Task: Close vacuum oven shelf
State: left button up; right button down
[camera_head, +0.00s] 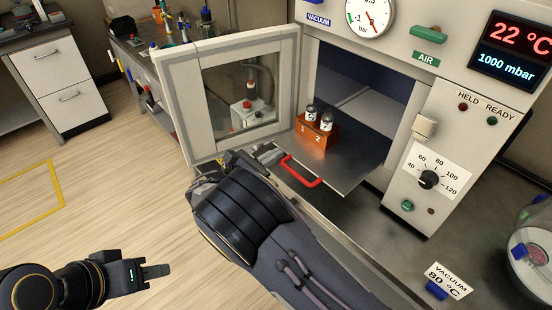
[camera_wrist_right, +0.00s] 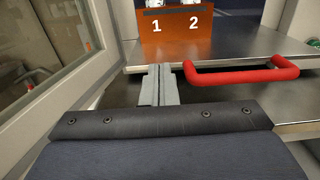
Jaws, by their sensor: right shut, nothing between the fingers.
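The vacuum oven's metal shelf (camera_head: 345,160) sticks out of the open chamber. Its red handle (camera_head: 301,172) is on the front edge; the handle also shows in the right wrist view (camera_wrist_right: 240,76). An orange rack (camera_head: 316,132) marked 1 and 2 stands on the shelf with two small capped vials. My right gripper (camera_wrist_right: 159,84) is shut and empty, just in front of the shelf edge and left of the handle, apart from the handle. My left gripper (camera_head: 155,271) is low over the floor, far from the oven; its finger gap is not clear.
The oven door (camera_head: 232,90), with its window, stands open at the left, close beside my right gripper. The control panel (camera_head: 440,150) with a dial is right of the chamber. A glass vessel (camera_head: 532,250) stands at the far right. Open floor lies at the left.

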aim_at(307, 134)
dwell(0.3)
jog(key=x, duration=1.3)
jog(key=shift+a, duration=0.1)
